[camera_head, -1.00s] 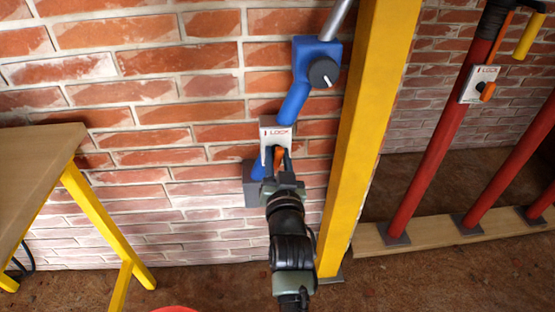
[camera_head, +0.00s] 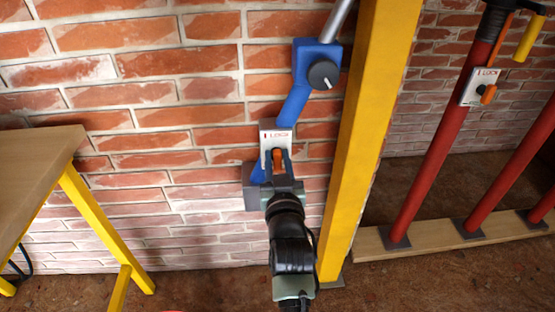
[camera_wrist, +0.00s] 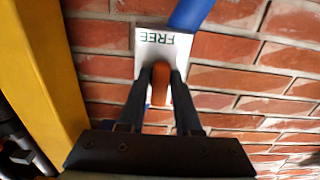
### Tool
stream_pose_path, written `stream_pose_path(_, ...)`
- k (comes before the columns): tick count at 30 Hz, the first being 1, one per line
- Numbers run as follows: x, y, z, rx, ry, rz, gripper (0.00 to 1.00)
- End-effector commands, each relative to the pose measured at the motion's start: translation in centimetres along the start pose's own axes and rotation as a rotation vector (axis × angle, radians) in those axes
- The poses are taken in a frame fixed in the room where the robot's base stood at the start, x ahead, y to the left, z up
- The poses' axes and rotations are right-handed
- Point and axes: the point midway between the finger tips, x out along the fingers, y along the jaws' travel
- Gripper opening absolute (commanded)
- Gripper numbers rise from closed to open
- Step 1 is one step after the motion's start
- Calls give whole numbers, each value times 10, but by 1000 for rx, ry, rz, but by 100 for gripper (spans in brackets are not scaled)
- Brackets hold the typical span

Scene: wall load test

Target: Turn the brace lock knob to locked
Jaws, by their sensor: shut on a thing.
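The orange lock knob (camera_head: 278,157) sits on a white label plate (camera_head: 276,135) on the blue wall brace (camera_head: 293,106). The plate reads LOCK at its top in the head view. My gripper (camera_head: 278,161) is shut on the knob, one dark finger on each side. In the wrist view the knob (camera_wrist: 161,84) stands between both fingers, its long side in line with them, and the plate (camera_wrist: 160,43) shows an upside-down FREE. The fingers hide part of the plate, so I cannot tell which mark the knob points at.
A black dial (camera_head: 323,75) sits higher on the brace. A yellow post (camera_head: 365,120) stands close on the right. A wooden table (camera_head: 35,165) with yellow legs is at left. Red posts and another LOCK plate (camera_head: 481,84) with an orange knob are farther right.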

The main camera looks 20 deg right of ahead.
Motion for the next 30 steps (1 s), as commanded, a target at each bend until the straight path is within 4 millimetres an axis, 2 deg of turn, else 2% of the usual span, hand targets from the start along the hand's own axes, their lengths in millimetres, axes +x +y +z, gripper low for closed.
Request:
stream_pose_path(1,0,0,2,-1,-3,0,36)
stream_pose_path(4,0,0,1,-1,-3,0,52)
stream_pose_path(13,-1,0,0,1,-1,0,52)
stream_pose_path(17,-8,0,0,0,-1,0,52)
stream_pose_path(20,-21,0,-1,0,-3,0,52)
stream_pose_path(30,-84,0,-1,0,-4,1,52)
